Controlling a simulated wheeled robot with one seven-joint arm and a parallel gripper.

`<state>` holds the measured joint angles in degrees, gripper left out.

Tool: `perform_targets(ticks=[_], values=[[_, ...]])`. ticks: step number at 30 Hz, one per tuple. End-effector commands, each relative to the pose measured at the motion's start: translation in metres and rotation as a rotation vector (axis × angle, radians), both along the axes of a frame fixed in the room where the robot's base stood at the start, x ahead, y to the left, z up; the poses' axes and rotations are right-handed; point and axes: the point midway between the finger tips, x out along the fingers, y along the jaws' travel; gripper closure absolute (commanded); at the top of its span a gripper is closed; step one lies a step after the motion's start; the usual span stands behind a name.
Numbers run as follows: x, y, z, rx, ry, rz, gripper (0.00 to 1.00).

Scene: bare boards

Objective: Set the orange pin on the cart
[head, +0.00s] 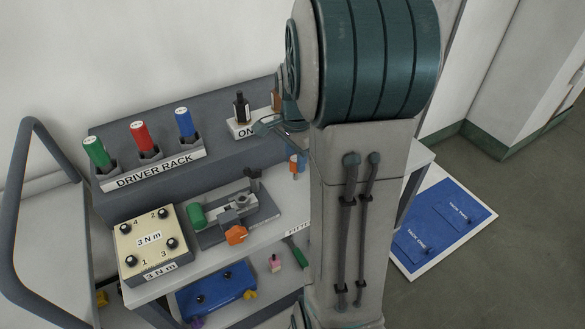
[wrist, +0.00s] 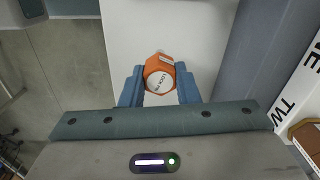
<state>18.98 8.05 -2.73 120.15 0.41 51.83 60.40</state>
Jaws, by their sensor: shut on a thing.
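My gripper (wrist: 160,88) is shut on the orange pin (wrist: 158,72), with a blue finger on each side of it. The pin has a round pale face with small lettering. In the wrist view the pale cart top (wrist: 190,28) lies beneath it; I cannot tell whether pin and top touch. In the head view a small bit of the orange pin (head: 293,168) shows beside my arm, which hides most of my gripper. The cart (head: 268,236) has a pale top with a dark raised ledge behind.
A driver rack (head: 155,170) with green, red and blue handles stands on the ledge. A clamp fixture (head: 238,210) with an orange knob and a cream torque box (head: 150,240) occupy the cart's left. A blue tray (head: 215,290) is below. A blue board (head: 445,222) lies right.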

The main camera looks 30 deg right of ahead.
Motion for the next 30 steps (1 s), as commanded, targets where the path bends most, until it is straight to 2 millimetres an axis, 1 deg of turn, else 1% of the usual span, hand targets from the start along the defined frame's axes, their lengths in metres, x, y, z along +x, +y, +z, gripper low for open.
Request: perform_targets(ticks=[1,5,13,15,23,27,28,29,30], values=[[0.005,0.004,-0.003,0.001,0.002,0.003,1.0],[0.01,0.009,-0.009,0.0,0.0,0.001,1.0],[0.011,0.01,-0.044,0.001,0.002,0.0,1.0],[0.011,0.01,-0.048,0.0,0.0,0.0,1.0],[0.011,0.01,-0.049,-0.001,-0.001,0.0,1.0],[0.011,0.01,-0.054,-0.001,-0.001,0.0,1.0],[0.011,0.01,-0.053,-0.001,-0.001,0.0,0.63],[0.011,0.01,-0.052,-0.001,-0.001,0.0,0.55],[0.011,0.009,-0.052,-0.001,-0.001,0.0,0.5]])
